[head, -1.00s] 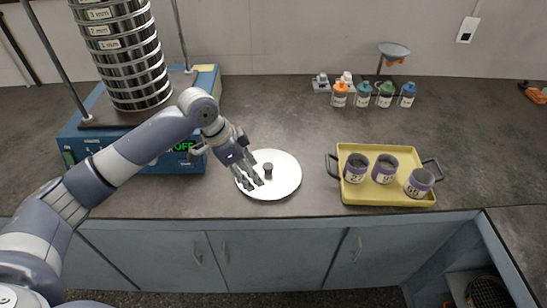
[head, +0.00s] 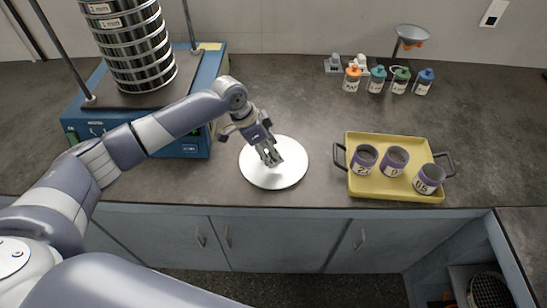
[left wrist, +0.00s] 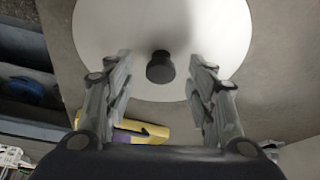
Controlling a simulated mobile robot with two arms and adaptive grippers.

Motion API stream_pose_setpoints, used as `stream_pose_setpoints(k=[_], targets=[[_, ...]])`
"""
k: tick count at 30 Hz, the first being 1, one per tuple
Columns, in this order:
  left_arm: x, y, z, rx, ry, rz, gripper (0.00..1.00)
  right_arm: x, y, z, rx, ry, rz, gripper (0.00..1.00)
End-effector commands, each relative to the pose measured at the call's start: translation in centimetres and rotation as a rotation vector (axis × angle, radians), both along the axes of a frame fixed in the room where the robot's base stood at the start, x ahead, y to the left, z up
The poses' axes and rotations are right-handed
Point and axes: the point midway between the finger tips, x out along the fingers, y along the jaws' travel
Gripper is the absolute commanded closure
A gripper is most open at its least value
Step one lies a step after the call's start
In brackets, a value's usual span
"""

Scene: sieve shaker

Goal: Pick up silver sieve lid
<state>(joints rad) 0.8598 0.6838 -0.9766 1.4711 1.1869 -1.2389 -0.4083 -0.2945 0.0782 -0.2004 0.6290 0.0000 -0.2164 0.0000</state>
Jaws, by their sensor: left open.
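The silver sieve lid (head: 262,178) is a pale round disc lying flat on the dark counter, right of the blue shaker. It also shows in the left wrist view (left wrist: 110,30), with its black knob (left wrist: 160,68) near the middle. My left gripper (head: 270,158) is over the lid; in the wrist view its open fingers (left wrist: 162,85) are apart with the knob between and just beyond them, not held. In the head view the gripper hides the knob. My right gripper is not in view.
The blue sieve shaker (head: 193,145) with a tall sieve stack (head: 140,50) stands at left, near my left arm. A yellow tray (head: 398,190) with three labelled cups is at right. Several small bottles (head: 376,80) and a scoop-like funnel (head: 412,33) stand behind. Counter around the lid is clear.

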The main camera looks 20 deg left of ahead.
Motion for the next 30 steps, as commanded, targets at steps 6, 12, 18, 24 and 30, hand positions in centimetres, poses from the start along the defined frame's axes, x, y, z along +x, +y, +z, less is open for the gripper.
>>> stream_pose_setpoints(k=[6, 12, 18, 24, 30], targets=[[0.3, -0.4, -1.4, 0.001, 0.0, 0.0, 0.49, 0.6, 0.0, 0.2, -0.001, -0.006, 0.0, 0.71], [0.3, -0.4, -1.4, 0.001, 0.0, 0.0, 0.58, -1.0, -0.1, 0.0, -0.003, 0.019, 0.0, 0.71], [0.2, -0.3, -1.4, 0.002, 0.0, 0.0, 1.0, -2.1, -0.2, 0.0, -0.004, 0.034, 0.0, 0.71], [0.3, -0.3, -1.3, 0.002, -0.001, 0.001, 1.0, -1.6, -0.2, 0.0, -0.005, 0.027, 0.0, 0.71], [0.3, -0.4, -1.0, 0.001, -0.002, 0.001, 1.0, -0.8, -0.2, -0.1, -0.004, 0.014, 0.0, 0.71]])
